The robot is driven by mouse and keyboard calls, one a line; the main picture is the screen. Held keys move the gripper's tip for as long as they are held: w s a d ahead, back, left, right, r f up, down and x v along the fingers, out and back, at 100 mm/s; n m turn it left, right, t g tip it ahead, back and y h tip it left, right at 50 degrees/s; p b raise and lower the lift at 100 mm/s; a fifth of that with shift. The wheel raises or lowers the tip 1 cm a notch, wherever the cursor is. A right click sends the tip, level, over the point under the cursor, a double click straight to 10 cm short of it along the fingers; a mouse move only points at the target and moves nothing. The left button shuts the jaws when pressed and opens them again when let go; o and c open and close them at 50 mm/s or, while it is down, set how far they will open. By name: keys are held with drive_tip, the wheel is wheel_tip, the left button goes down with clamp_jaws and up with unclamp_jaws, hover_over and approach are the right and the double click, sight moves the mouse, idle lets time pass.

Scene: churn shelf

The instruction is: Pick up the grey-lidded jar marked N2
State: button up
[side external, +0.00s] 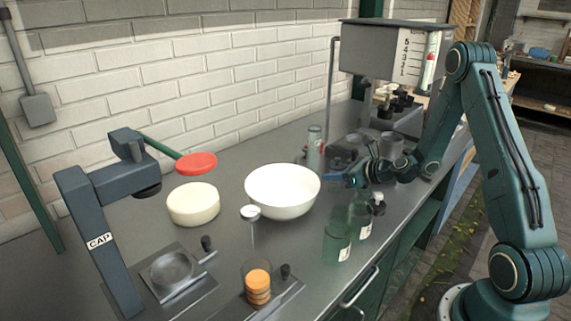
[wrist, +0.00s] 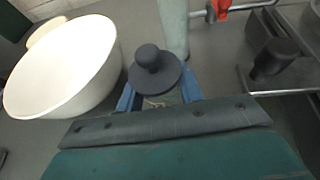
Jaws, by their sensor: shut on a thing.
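The grey-lidded jar (wrist: 153,70) is between the blue fingers of my gripper (wrist: 158,98) in the wrist view. Its dark grey lid has a round knob and faces the camera. Below the lid only a sliver of a pale label shows, and its marking cannot be read. My gripper is shut on this jar. In the side view my gripper (side external: 352,180) is over the bench, just right of the white bowl, and I cannot make the jar out clearly there. Whether the jar touches the bench cannot be told.
The white bowl (side external: 283,192) stands close left of my gripper. Green glass jars (side external: 338,243) stand in front of it. A pale upright cylinder (wrist: 174,25) and a red valve handle (wrist: 222,8) are close behind. A cream round block (side external: 193,205) sits further left.

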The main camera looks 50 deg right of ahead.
drive_tip(key=shift+r, duration=0.2)
wheel_tip(320, 180, up, 20)
drive_tip(key=shift+f, duration=0.15)
idle(0.6)
drive_tip(key=shift+a, duration=0.1)
idle(0.5)
